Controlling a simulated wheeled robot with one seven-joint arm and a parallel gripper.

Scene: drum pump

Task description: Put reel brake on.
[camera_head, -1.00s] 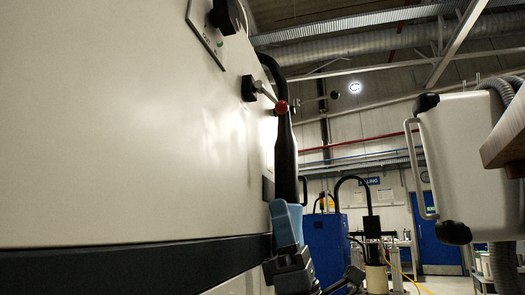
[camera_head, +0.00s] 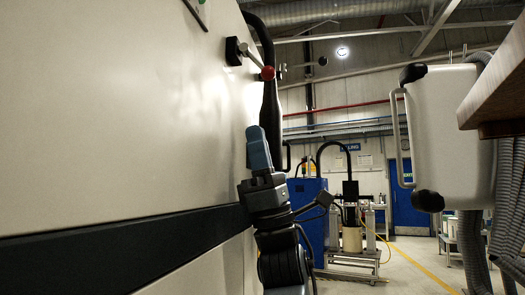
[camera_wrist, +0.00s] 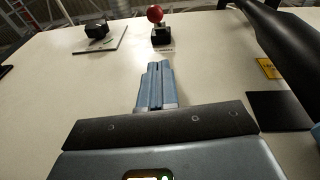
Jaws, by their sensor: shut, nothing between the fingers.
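A lever with a red ball knob (camera_head: 267,73) stands out from a black mount (camera_head: 233,50) on the pale cabinet panel. I take it to be the reel brake. In the wrist view the red knob (camera_wrist: 155,14) is seen nearly end-on, above its dark base (camera_wrist: 161,36); a small label below it is unreadable. My gripper (camera_head: 257,130) is below the knob in the head view, apart from it. In the wrist view my gripper (camera_wrist: 158,66) has its blue fingers together and empty, pointing towards the lever base with a gap of bare panel between.
A black switch (camera_wrist: 96,29) on a plate sits left of the lever in the wrist view. A thick black tube (camera_wrist: 272,48) runs close on the right, near a yellow label (camera_wrist: 268,68). A grey box with a handle (camera_head: 440,140) stands at right in the head view.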

